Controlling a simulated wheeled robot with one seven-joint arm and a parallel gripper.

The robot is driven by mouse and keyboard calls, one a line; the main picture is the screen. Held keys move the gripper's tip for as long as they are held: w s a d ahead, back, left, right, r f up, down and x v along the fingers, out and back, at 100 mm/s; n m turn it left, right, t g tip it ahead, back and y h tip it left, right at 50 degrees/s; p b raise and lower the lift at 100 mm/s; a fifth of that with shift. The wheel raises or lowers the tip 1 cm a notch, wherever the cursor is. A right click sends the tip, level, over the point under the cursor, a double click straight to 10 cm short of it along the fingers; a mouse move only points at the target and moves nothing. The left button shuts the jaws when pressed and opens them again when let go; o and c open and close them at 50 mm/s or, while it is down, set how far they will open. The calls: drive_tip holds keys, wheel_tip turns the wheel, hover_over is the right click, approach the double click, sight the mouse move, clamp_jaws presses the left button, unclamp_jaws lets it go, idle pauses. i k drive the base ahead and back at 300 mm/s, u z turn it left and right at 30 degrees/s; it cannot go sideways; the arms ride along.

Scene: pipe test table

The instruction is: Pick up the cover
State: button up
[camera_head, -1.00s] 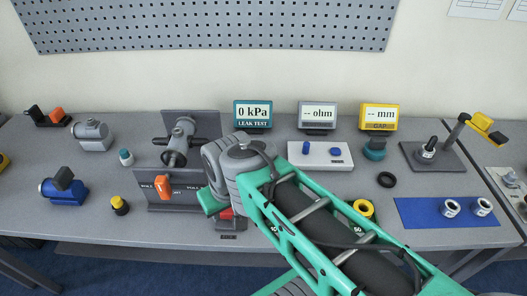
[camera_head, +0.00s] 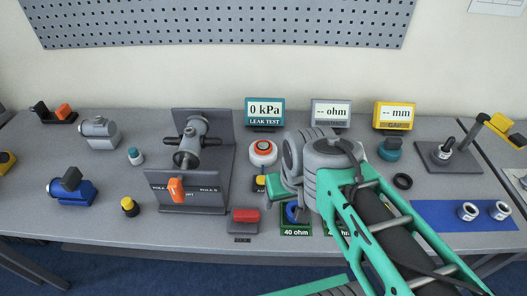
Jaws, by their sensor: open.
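I cannot tell for certain which object is the cover. A grey pipe fitting (camera_head: 190,140) with dark side ports sits in the dark test stand, with an orange lever (camera_head: 176,190) at its front. A white round device with an orange ring (camera_head: 263,150) stands right of it. A red block (camera_head: 244,215) lies on a grey base nearer the front edge. My gripper (camera_head: 280,190) hangs over the table right of the stand, beside a blue ring (camera_head: 291,212) on a 40 ohm card. It is open, mostly hidden by my wrist, and I see nothing held.
A blue valve (camera_head: 72,188), a grey motor-like part (camera_head: 98,131) and small knobs stand at left. Leak test (camera_head: 265,112), ohm (camera_head: 331,113) and mm (camera_head: 394,115) displays line the back.

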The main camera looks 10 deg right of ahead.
sight(390, 150)
drive_tip(key=u, duration=2)
drive_tip(key=k, duration=1.1)
drive_tip(key=z, duration=2.15)
drive_tip(key=i, duration=0.5)
drive_tip(key=u, duration=0.05)
